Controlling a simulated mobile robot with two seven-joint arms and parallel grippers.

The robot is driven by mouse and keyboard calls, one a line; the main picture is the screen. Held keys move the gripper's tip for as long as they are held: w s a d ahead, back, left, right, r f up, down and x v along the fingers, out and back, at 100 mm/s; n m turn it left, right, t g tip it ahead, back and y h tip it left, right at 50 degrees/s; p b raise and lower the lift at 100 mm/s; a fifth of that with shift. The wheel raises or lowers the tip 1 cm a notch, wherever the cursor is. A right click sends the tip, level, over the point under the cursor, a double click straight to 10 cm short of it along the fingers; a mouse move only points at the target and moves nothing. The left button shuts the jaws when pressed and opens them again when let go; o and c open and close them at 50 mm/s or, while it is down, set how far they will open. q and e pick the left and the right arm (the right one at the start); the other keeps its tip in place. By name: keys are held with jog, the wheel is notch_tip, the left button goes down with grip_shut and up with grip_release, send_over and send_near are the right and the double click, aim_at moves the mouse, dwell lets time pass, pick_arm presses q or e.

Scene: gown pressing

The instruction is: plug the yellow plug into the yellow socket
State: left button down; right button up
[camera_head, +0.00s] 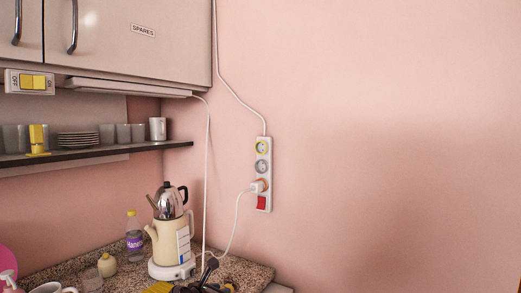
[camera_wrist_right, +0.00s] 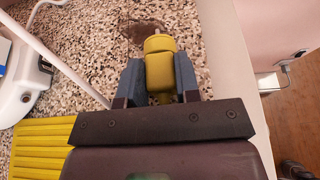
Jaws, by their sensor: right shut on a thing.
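The yellow socket (camera_head: 262,147) is the yellow-ringed top outlet of a white power strip (camera_head: 267,179) on the pink wall. It looks empty. My right gripper (camera_wrist_right: 159,78) is shut on the yellow plug (camera_wrist_right: 160,67), which sits between its two blue-grey fingers above the speckled counter. In the head view a dark shape, apparently my right gripper (camera_head: 208,272), shows low at the bottom edge, well below the strip. The plug cannot be made out clearly there. My left gripper is not in view.
A grey-ringed outlet (camera_head: 262,167) lies below the yellow one. A white plug (camera_head: 257,187) fills the orange outlet, its cord hanging down. A kettle with teapot (camera_head: 171,240) stands left of the strip. A yellow ribbed mat (camera_wrist_right: 40,145) lies beside my gripper. The wall to the right is clear.

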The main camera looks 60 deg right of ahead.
jog(key=shift+f, duration=0.35)
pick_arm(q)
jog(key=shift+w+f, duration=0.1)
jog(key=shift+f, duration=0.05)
pick_arm(e)
jog(key=o, duration=1)
jog(key=shift+r, duration=0.1)
